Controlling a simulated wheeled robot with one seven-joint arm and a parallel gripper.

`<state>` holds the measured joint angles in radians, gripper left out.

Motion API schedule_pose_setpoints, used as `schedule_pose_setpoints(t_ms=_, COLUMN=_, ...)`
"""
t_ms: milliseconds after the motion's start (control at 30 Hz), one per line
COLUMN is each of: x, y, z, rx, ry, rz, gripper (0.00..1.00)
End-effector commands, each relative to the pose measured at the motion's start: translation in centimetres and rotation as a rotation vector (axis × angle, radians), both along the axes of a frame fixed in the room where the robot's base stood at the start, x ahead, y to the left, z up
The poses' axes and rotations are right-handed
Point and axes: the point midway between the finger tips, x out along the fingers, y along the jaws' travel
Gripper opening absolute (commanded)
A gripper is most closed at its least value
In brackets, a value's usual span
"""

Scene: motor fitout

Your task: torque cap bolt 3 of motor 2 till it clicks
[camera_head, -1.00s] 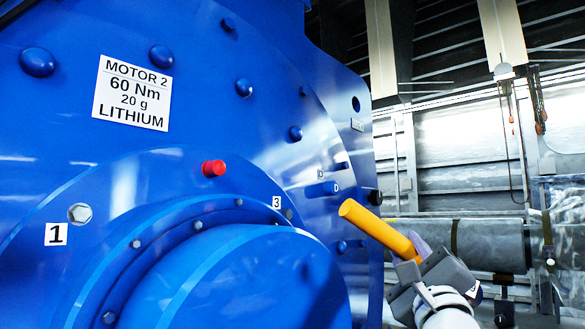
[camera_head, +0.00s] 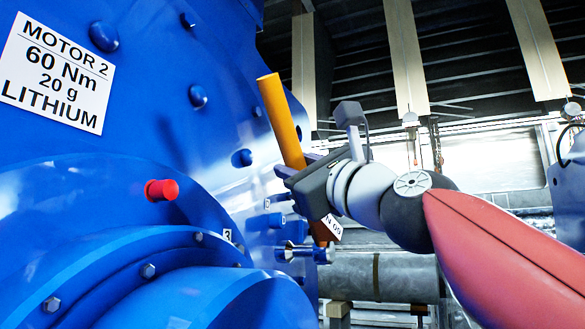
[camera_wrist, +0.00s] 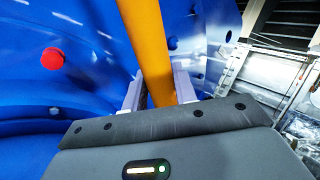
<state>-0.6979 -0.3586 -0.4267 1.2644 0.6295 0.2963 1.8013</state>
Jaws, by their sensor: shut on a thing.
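My gripper (camera_head: 293,172) is shut on a yellow-orange cylindrical tool handle (camera_head: 282,120), which stands tilted upward in the head view. The handle also runs up between the two fingers in the wrist view (camera_wrist: 146,45). A darker orange part and a white tag (camera_head: 332,228) ending in "05" show below the gripper. The tool's working end cannot be made out. Motor 2 (camera_head: 150,215) is the large blue housing, with a plate (camera_head: 55,72) reading 60 Nm, 20 g, lithium. The label 3 (camera_head: 227,235) is on its flange, left of and below my gripper. A small bolt beside it is partly hidden.
A red cap (camera_head: 161,190) sticks out of the motor face. Blue fittings (camera_head: 280,220) and a metal stub (camera_head: 303,253) protrude close below my gripper. A grey horizontal pipe (camera_head: 385,278) lies behind. The space at upper right is open.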

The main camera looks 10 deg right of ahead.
Motion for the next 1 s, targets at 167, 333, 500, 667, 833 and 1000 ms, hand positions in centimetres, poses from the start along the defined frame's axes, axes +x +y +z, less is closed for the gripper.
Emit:
schedule_pose_setpoints(t_ms=167, x=-0.2, y=-0.1, z=0.0, rx=0.01, ry=-0.006, rz=0.002, gripper=0.0)
schedule_pose_setpoints(t_ms=333, x=0.4, y=0.8, z=0.1, rx=0.011, ry=-0.006, rz=0.003, gripper=0.0)
schedule_pose_setpoints(t_ms=500, x=1.5, y=2.2, z=0.1, rx=0.011, ry=-0.005, rz=0.003, gripper=0.0)
schedule_pose_setpoints(t_ms=667, x=2.5, y=3.7, z=0.1, rx=0.011, ry=-0.006, rz=0.003, gripper=0.0)
schedule_pose_setpoints(t_ms=833, x=3.4, y=4.9, z=0.1, rx=0.01, ry=-0.007, rz=0.002, gripper=0.0)
schedule_pose_setpoints(t_ms=1000, x=4.0, y=5.7, z=0.1, rx=0.012, ry=-0.007, rz=0.003, gripper=0.0)
